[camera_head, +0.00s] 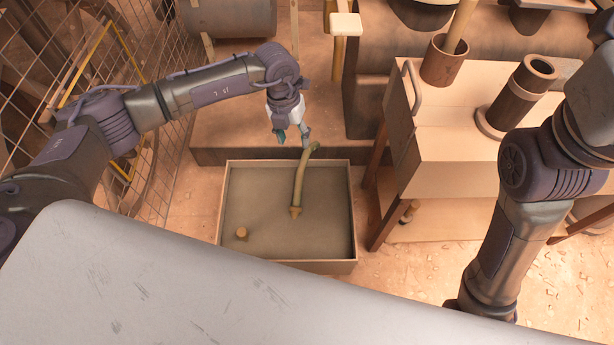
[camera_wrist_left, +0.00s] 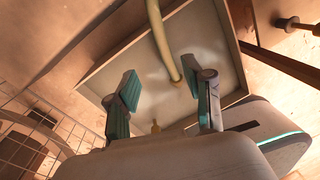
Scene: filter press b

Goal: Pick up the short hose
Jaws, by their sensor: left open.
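The short hose (camera_head: 299,180) is an olive-yellow curved tube in the head view. Its upper end bends over near the far rim of a shallow tray, and its lower end has a pointed tip inside the tray. My left gripper (camera_head: 293,137) is open and empty, just above and left of the hose's upper bend. My right gripper is not visible; only my right arm shows.
A wooden cart (camera_head: 455,165) with a brown cup (camera_head: 443,62) and a flanged pipe (camera_head: 517,98) stands to the right. A wire fence (camera_head: 165,165) is at left.

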